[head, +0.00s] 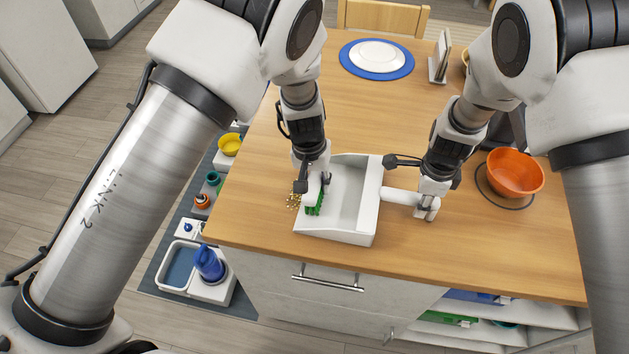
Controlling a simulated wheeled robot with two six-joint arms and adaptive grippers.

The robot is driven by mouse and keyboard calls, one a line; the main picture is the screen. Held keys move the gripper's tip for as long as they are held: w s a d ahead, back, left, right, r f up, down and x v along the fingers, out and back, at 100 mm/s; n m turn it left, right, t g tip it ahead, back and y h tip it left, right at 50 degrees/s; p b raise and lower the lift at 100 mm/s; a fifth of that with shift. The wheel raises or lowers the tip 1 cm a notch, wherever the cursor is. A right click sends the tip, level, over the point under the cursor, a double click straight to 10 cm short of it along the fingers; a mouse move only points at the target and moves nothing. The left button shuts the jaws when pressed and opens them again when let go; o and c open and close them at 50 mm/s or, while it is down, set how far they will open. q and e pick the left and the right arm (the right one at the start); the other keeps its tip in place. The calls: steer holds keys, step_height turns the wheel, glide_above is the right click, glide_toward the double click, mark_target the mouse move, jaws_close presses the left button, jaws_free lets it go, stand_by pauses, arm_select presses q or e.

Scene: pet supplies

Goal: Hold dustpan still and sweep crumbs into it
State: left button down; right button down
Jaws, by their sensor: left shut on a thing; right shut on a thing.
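A white dustpan (350,195) lies on the wooden table near its front edge, with its handle (399,197) pointing right. My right gripper (426,208) is shut on the dustpan's handle. My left gripper (314,190) is shut on a brush with green bristles (314,205), and its body is mostly hidden by the gripper. The brush is at the dustpan's left side; I cannot tell whether the bristles touch the pan floor. Small tan crumbs (293,201) lie on the table just left of the brush. No crumbs can be made out inside the pan.
An orange bowl (514,173) stands on the table at right. A white plate on a blue mat (347,62) lies at the back, with a small stand (440,57) beside it. Pet items, including a blue jug (209,262), sit on a floor mat at left. The table's middle is clear.

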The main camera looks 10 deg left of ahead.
arm_select(q)
steer(key=shift+a+r, duration=0.5)
steer(key=shift+r, duration=0.35)
steer(key=shift+a+r, duration=0.55)
steer(key=shift+r, duration=0.25)
steer(key=shift+a+r, duration=0.5)
steer(key=shift+r, duration=0.35)
steer(key=a+r, duration=0.3)
steer(key=a, duration=0.9)
steer(key=shift+w, duration=0.25)
